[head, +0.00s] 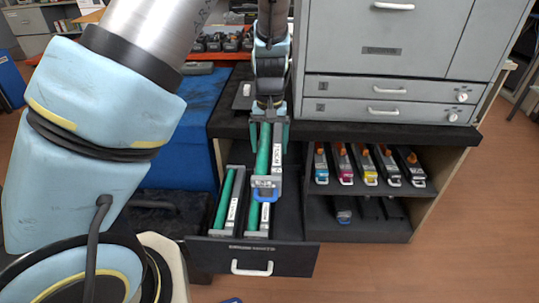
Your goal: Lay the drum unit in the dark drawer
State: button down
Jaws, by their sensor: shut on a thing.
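My gripper (269,133) points down above the open dark drawer (288,215) and is shut on a drum unit (263,152). This drum unit has a green roller, a white label, a grey end and a blue handle (265,193). It hangs lengthwise, its blue handle toward the drawer front. Two similar drum units lie in the drawer, one at the left (226,200) and one in the middle (253,216). The held unit partly covers the middle one. The drawer's right side shows bare floor. I cannot tell the exact height of the held unit.
A grey printer (385,45) stands on the dark bench top (390,131) at the right. Below it, a shelf holds several toner cartridges with coloured ends (345,165). A blue box (190,125) stands left of the drawer. Open wooden floor (400,270) lies in front.

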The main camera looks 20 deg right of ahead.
jog(key=shift+r, duration=0.7)
jog(key=s+d+r+b, duration=0.3)
jog(key=d+r+b, duration=0.2)
jog(key=b, duration=0.3)
jog(key=f+b, duration=0.1)
jog(key=f, duration=0.8)
jog(key=f+b, duration=0.1)
jog(key=f, duration=1.8)
jog(key=shift+w+d+b, duration=0.2)
jog(key=shift+w+b, duration=0.05)
jog(key=shift+b, duration=0.15)
grip_release()
jog(key=shift+f, duration=0.1)
notch_tip(320, 180, up, 12)
jog(key=p, duration=0.1)
